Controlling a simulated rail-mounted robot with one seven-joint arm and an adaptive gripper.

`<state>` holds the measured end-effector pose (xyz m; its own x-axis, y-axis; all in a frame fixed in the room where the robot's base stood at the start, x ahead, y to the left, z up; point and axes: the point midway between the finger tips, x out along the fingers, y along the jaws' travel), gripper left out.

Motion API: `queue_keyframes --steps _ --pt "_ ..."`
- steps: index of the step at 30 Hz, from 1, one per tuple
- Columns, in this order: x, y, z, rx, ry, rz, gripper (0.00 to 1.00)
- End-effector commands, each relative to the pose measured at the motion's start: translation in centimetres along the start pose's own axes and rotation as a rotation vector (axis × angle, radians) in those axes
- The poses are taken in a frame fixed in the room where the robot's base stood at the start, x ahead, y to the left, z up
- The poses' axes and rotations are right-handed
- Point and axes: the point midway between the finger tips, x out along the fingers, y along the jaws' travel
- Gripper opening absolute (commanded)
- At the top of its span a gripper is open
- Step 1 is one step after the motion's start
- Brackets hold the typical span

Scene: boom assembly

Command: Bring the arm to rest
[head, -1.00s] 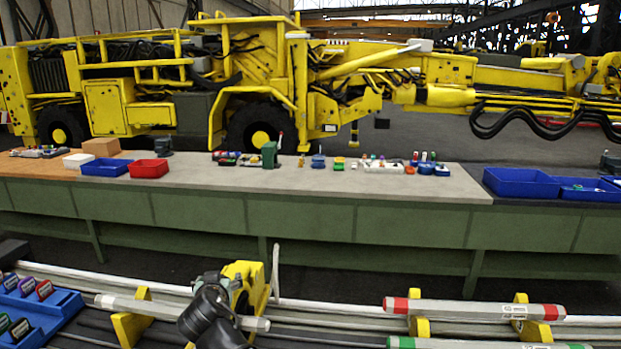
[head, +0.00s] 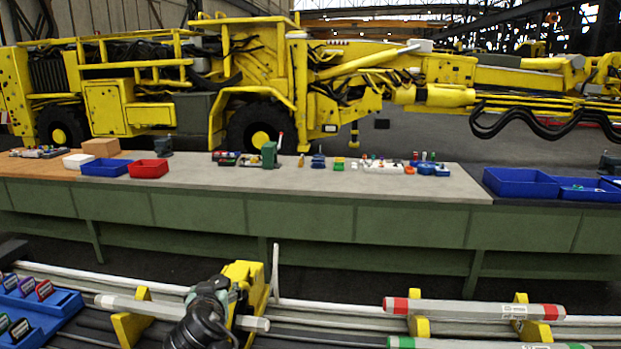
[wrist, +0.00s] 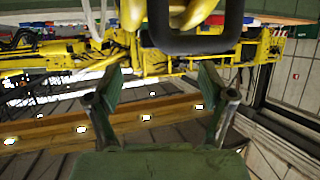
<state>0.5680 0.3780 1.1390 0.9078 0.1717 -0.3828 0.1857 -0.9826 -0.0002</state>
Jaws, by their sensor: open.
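My arm (head: 195,327) stands at the bottom left of centre in the head view, in front of a yellow fixture (head: 245,275) on the rail bench. I cannot make out my fingertips there. In the wrist view my gripper (wrist: 160,100) is open, with its two fingers well apart and nothing between them. The wrist picture appears upside down, with the yellow machine in its upper part and ceiling lamps below.
Grey bars with red ends (head: 475,309) and green ends rest on yellow supports. A blue tray (head: 62,308) with coloured parts is at lower left. Behind stands a long green workbench (head: 300,217) with bins and small parts, then a large yellow drilling machine (head: 105,105).

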Motion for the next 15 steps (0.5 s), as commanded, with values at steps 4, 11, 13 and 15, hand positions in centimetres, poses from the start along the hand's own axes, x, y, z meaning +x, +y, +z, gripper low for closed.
queue_keyframes --steps 4,11,13,15 --pt "-3.0 0.1 0.1 0.001 0.002 -0.004 0.81" --pt "-1.6 0.0 -0.1 0.000 -0.002 0.003 0.81" --pt "-0.3 -0.1 -0.1 0.000 -0.002 0.002 0.81" --pt "1.0 -0.1 -0.1 -0.001 -0.002 0.003 0.81"
